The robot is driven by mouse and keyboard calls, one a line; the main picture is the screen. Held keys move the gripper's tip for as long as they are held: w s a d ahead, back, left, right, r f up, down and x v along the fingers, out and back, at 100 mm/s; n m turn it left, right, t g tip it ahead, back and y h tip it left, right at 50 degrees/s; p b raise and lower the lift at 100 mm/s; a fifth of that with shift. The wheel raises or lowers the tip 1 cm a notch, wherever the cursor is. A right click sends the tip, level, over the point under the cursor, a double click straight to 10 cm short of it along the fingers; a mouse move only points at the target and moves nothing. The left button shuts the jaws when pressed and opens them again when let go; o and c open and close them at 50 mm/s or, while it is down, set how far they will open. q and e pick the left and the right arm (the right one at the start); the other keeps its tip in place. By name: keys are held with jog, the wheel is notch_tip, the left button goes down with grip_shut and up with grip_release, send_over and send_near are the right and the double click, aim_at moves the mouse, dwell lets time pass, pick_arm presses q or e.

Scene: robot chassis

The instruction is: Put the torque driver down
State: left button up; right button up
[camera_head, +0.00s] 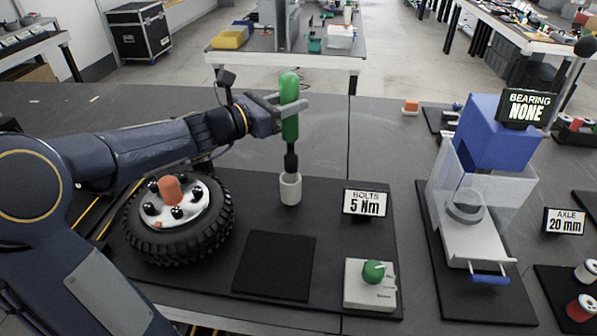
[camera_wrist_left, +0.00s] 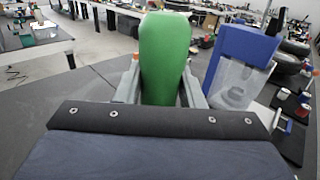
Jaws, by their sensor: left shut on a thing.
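The torque driver (camera_head: 290,125) has a green handle and a dark shaft and stands about upright. My left gripper (camera_head: 285,108) is shut on its green handle, which also fills the middle of the left wrist view (camera_wrist_left: 165,60). The driver's lower end is at the mouth of a small white cylindrical holder (camera_head: 290,190) on the black mat (camera_head: 345,260). I cannot tell how deep the tip sits in the holder. My right gripper is in neither view.
A wheel (camera_head: 180,225) with an orange hub piece lies left of the holder. A "5 Nm" sign (camera_head: 365,203) and a box with a green knob (camera_head: 371,285) stand right. A blue press (camera_head: 490,135) is farther right. A dark square pad (camera_head: 274,266) is bare.

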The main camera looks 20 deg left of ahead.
aim_at(289, 140)
pick_arm(q)
notch_tip(289, 140, down, 9)
jog(key=shift+r+b, duration=0.1)
jog(key=shift+b, duration=0.8)
jog(key=shift+s, duration=0.1)
jog(key=shift+f, duration=0.25)
jog(key=o, duration=1.1)
